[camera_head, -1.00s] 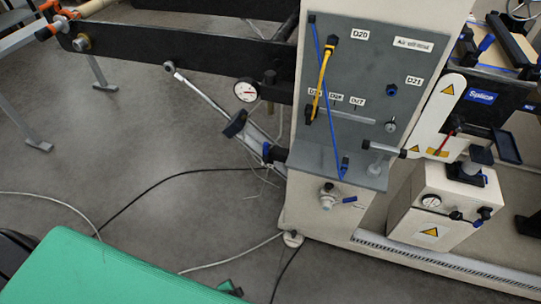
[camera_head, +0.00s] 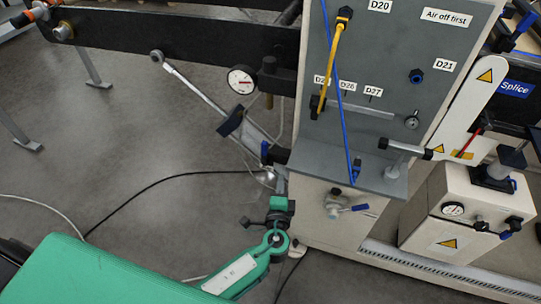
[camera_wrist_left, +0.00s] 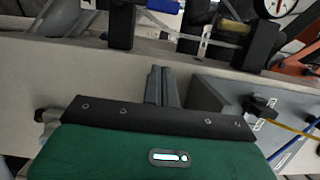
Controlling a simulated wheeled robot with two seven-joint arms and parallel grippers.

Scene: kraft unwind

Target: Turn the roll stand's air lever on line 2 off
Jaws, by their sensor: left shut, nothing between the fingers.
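A small silver valve (camera_head: 334,206) with a blue lever handle (camera_head: 355,208) is on the cream roll stand (camera_head: 315,225), below the grey panel (camera_head: 375,80). Its handle points right, roughly level. The panel carries a label reading "Air off first" (camera_head: 445,18). My left gripper (camera_head: 279,204) is low, left of the valve and apart from it in the picture. Its fingertips are hard to make out in the head view. In the left wrist view its grey fingers (camera_wrist_left: 162,86) are together and empty, before a pale surface. My right gripper is not in view.
A black-tipped lever (camera_head: 400,148) sticks out at the panel's foot. Blue and yellow hoses cross the panel. A gauge (camera_head: 241,80) and a slanted rod (camera_head: 195,85) are at left. A cream box (camera_head: 465,215) stands at right. Cables cross the open floor.

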